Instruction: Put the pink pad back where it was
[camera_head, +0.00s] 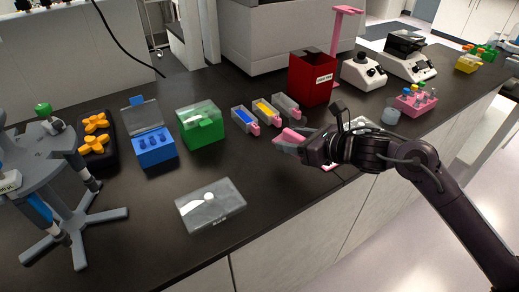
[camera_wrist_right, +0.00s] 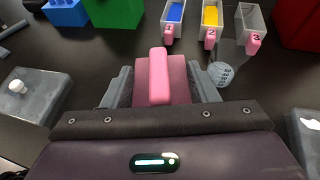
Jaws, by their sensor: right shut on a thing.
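The pink pad (camera_wrist_right: 178,80) is between the grey fingers of my right gripper (camera_wrist_right: 162,88) in the wrist view, with a raised pink ridge along its middle. In the head view the right gripper (camera_head: 290,143) holds the pad above the dark bench, just in front of the numbered bins. Three narrow bins with pink number tabs stand in a row: bin 1 (camera_head: 244,120) has blue contents, bin 2 (camera_head: 266,111) yellow, and bin 3 (camera_head: 286,105) looks grey and empty inside. My left gripper is out of view.
A clear lidded box (camera_head: 210,206) lies at the front. Green (camera_head: 201,126) and blue (camera_head: 154,147) boxes stand left of the bins, a red bin (camera_head: 311,78) behind. A pink tube rack (camera_head: 415,101) is at right. Bare bench lies between the clear box and bins.

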